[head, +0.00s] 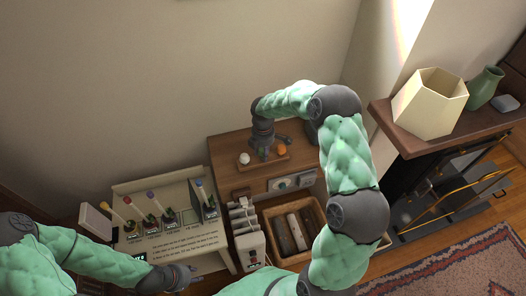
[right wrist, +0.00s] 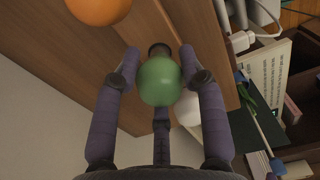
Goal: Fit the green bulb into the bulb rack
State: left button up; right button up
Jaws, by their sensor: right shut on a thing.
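The green bulb (right wrist: 160,82) is between the fingers of my right gripper (right wrist: 160,64) in the right wrist view. The gripper is shut on it. A dark round part shows just beyond the bulb; I cannot tell whether it is the bulb's base or a socket. In the head view my right gripper (head: 265,150) is over the wooden bulb rack (head: 280,163) on the cabinet, and the green bulb is hidden. A white bulb (head: 244,158) and an orange bulb (head: 282,149) stand at the rack. My left gripper (head: 176,277) is low at the left; its fingers are unclear.
A white stand (head: 165,184) with several colour-topped items is left of the cabinet. A power strip (head: 243,228) and a basket (head: 309,207) are in front. A lampshade (head: 429,103) and green vase (head: 484,88) stand on the right-hand mantel (head: 400,135).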

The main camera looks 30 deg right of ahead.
jog(key=shift+f+b, duration=0.4)
jog(key=shift+f, duration=0.35)
jog(key=o, duration=1.3)
jog(key=shift+c, duration=0.2)
jog(key=shift+r, duration=0.2)
jog(key=shift+r+p, duration=2.2)
jog(key=shift+r, duration=0.65)
